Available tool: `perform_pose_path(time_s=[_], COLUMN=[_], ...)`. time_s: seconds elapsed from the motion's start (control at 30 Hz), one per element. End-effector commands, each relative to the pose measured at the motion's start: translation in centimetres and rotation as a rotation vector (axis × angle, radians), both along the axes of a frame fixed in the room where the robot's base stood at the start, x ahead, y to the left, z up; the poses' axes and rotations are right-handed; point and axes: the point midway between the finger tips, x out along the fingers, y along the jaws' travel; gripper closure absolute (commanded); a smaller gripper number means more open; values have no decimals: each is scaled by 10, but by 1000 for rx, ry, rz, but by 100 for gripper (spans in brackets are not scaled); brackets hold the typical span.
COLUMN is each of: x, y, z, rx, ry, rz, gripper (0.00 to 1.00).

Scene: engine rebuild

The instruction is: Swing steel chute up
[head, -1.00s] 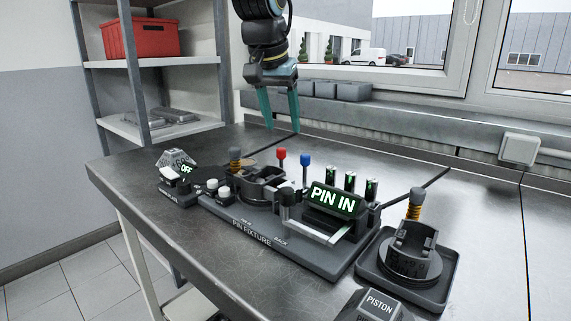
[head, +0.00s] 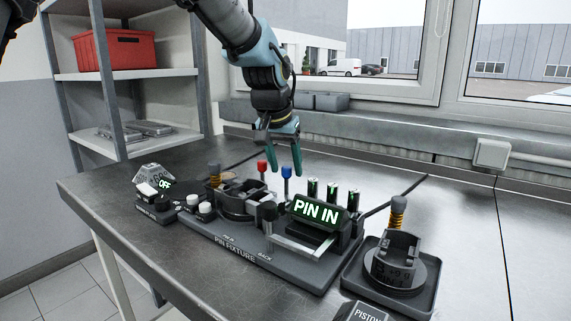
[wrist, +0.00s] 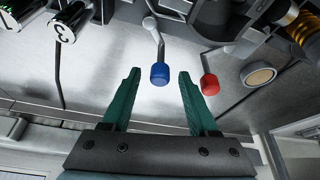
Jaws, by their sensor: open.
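The pin fixture (head: 236,243) stands on the bench with a lit "PIN IN" sign (head: 316,211). A pale metal strip (head: 303,246), perhaps the steel chute, lies low in front of the sign; I cannot be sure. A black-knobbed post (head: 269,212) stands at its left end. A blue-knobbed lever (head: 286,172) and a red-knobbed lever (head: 262,166) stand upright at the back. My gripper (head: 283,168) is open and empty, pointing down above the fixture's back. In the wrist view the blue knob (wrist: 159,74) appears between the fingertips, and the red knob (wrist: 209,84) right of them.
Several numbered dark cylinders (head: 333,193) stand behind the sign. A tray (head: 352,275) with a piston in a round holder (head: 396,262) is to the right. A box with an "OFF" display (head: 165,184) is at the left. The bench (head: 455,235) is clear at far right.

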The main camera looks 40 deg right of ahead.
Motion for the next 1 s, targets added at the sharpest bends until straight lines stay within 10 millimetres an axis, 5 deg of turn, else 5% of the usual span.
perform_pose_path(time_s=[0.27,0.8,1.0], x=[0,0,0], y=[-1,-1,-1], z=[-2,-2,-2], rx=[0,0,0], ry=[0,0,0], rz=[0,0,0], gripper=[40,98,100])
